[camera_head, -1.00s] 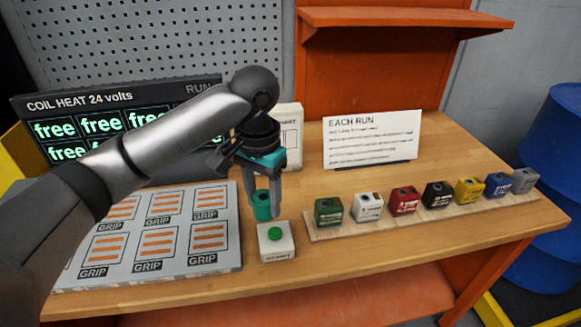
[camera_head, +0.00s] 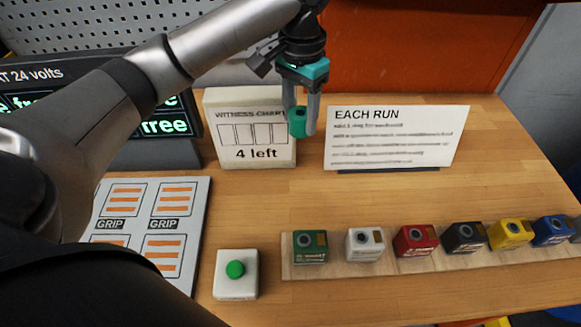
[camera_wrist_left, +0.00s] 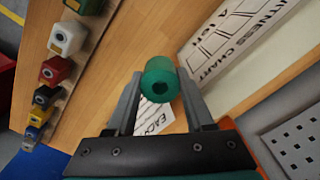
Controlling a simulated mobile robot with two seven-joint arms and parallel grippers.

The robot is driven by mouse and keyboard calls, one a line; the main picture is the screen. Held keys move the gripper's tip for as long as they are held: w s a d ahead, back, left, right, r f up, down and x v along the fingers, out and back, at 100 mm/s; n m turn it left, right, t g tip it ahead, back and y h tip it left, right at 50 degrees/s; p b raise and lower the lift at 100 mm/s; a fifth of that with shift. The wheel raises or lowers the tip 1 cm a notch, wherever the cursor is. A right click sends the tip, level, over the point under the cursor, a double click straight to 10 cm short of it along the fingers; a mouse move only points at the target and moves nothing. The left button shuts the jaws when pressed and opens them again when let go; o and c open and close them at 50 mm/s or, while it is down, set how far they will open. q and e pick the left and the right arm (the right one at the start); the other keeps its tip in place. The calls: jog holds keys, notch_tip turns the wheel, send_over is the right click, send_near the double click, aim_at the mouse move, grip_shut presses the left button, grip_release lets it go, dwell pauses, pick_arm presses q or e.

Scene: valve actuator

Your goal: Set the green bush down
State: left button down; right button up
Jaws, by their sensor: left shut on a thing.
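The green bush (camera_head: 297,122) is a small green cylinder with a dark hole in its end. My left gripper (camera_head: 304,124) is shut on it, a finger on each side. In the head view it is held in front of the gap between the witness chart and the EACH RUN card. In the left wrist view the green bush (camera_wrist_left: 160,80) sits between the fingertips of my left gripper (camera_wrist_left: 156,82), with wooden table behind it. I cannot tell its exact height above the table. My right gripper is not in view.
The witness chart block (camera_head: 251,130) reads "4 left". The EACH RUN card (camera_head: 395,138) stands to its right. A wooden strip (camera_head: 290,270) holds several coloured blocks. A white block with a green button (camera_head: 236,275) and the GRIP panel (camera_head: 195,215) are nearer. Table between is clear.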

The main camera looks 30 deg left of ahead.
pick_arm(q)
notch_tip(320, 180, down, 13)
jog(key=shift+s+f+b, duration=0.1)
jog(key=shift+s+b, duration=0.05)
jog(key=shift+b, duration=1)
notch_tip(320, 180, down, 5)
jog(key=shift+f+b, duration=0.1)
jog(key=shift+b, duration=0.45)
jog(key=shift+c, duration=1.4)
grip_release()
